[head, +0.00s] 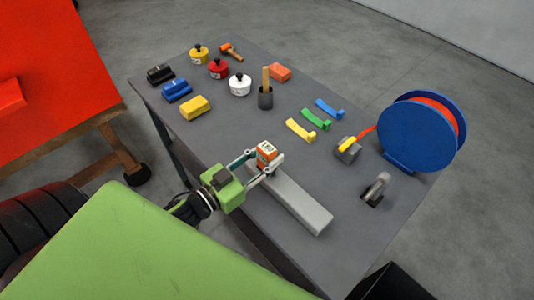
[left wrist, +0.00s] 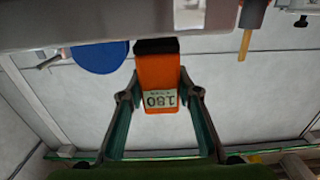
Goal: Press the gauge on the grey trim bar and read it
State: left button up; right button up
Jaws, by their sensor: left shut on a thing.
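The grey trim bar (head: 300,205) lies along the near side of the grey table. My left gripper (head: 265,163) is shut on an orange gauge (head: 265,151) at the bar's far-left end. The gauge also shows between the fingers in the left wrist view (left wrist: 158,75), with a black end away from the palm. Its pale display (left wrist: 160,98) appears upside down there and looks like 150 or 180, too blurred to be sure. Whether the black end touches the bar cannot be told. My right gripper is not in view.
A blue reel (head: 421,133) with an orange band stands at the right.

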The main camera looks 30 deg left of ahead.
aim_at(267, 148)
pick_arm(q)
jog(key=shift+r+p, duration=2.8)
jog(key=shift+r, duration=0.35)
